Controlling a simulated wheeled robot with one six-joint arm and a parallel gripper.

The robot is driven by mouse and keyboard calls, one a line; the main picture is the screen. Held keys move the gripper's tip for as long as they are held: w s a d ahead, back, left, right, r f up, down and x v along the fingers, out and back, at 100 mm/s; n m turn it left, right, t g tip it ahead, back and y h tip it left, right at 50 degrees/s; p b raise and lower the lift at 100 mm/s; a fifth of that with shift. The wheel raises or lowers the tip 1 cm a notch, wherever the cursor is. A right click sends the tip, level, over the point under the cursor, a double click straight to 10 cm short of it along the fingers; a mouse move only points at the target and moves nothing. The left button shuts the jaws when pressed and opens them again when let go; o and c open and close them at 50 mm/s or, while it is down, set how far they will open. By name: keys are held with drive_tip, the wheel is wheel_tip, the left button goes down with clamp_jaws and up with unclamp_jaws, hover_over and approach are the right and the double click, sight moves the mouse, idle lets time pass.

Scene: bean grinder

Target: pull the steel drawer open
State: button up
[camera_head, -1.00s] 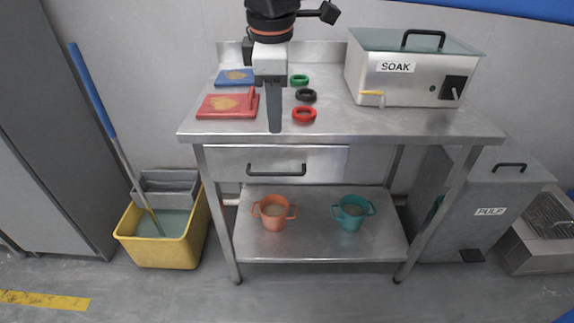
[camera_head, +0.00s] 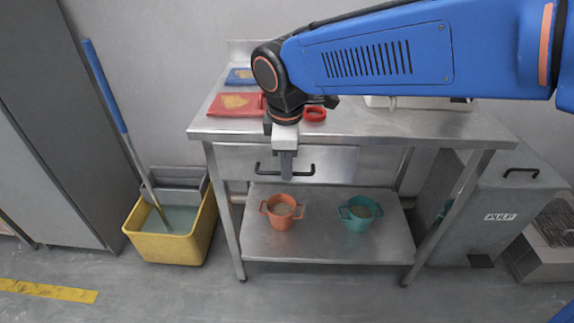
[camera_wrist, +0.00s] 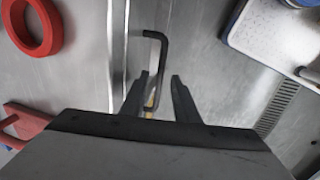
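The steel drawer (camera_head: 235,160) sits under the tabletop, its front flush with the table; it looks closed. Its black bar handle (camera_head: 308,174) runs across the front. My gripper (camera_head: 287,172) points down at the middle of the handle and hides part of it. In the wrist view the handle (camera_wrist: 163,55) runs down between the two fingers of my gripper (camera_wrist: 160,85). The fingers are apart, with a gap showing around the bar. I cannot tell whether either finger touches it.
The steel table (camera_head: 420,127) holds a red board (camera_head: 222,105), a blue board (camera_head: 240,77) and a red ring (camera_head: 315,114). An orange cup (camera_head: 281,212) and a teal cup (camera_head: 358,213) stand on the lower shelf. A yellow bucket (camera_head: 172,240) is left, a PULP bin (camera_head: 500,200) right.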

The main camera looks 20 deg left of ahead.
drive_tip(key=shift+w+f, duration=0.1)
drive_tip(key=shift+f, duration=0.5)
clamp_jaws()
drive_tip(key=s+d, duration=0.2)
drive_tip(key=s, duration=1)
drive_tip(key=s+d, duration=0.3)
drive_tip(key=s, duration=0.8)
drive_tip(key=shift+s+d, duration=0.3)
drive_tip(key=shift+s, duration=0.05)
drive_tip(key=shift+r, duration=0.1)
unclamp_jaws()
